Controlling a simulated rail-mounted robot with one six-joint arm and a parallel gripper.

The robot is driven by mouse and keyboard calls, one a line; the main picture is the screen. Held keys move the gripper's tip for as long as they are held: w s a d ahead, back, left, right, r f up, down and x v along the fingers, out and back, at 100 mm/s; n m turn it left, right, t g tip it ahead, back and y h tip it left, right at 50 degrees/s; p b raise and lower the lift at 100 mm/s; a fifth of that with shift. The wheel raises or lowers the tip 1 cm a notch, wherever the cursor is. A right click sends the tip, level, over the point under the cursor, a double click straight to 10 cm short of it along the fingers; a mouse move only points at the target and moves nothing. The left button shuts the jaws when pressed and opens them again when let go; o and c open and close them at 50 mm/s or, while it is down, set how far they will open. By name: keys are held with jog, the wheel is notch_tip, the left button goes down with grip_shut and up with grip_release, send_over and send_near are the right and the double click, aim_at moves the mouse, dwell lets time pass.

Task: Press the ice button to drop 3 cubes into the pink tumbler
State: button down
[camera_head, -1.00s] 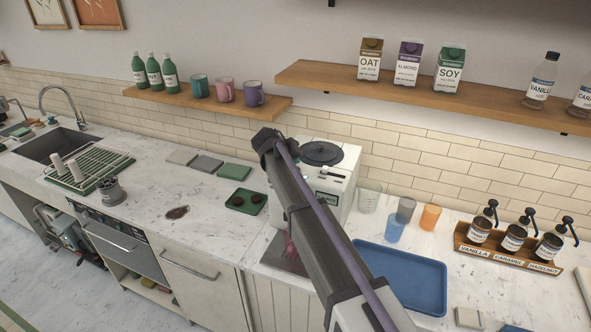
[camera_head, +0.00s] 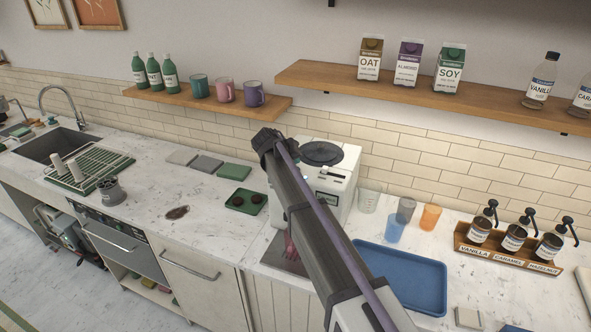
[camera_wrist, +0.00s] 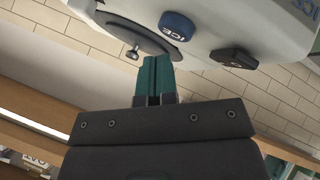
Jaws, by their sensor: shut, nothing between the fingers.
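The white ice machine (camera_head: 340,190) stands on the counter against the tiled wall, partly hidden by my arm. In the wrist view its front (camera_wrist: 240,20) fills the top. The blue button marked ICE (camera_wrist: 177,26) is just beyond my gripper (camera_wrist: 153,62), whose teal fingers are shut and empty. The fingertips appear close below the button; I cannot tell whether they touch it. The pink tumbler (camera_head: 291,246) stands at the machine's foot, mostly hidden behind my arm. Its inside is not visible. In the head view my fingers are hidden.
A dark hexagonal button (camera_wrist: 233,58) is right of the ICE button in the wrist view. A blue tray (camera_head: 428,290), clear, blue, grey and orange tumblers (camera_head: 430,217) are right of the machine. A green tray (camera_head: 238,208) lies left. A wooden shelf (camera_head: 180,98) hangs above.

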jog(key=shift+f+b, duration=0.4)
jog(key=shift+f+b, duration=0.55)
dwell(0.7)
jog(key=shift+r+p, duration=1)
notch_tip(320, 180, up, 5)
jog(key=p, duration=0.5)
dwell(2.3)
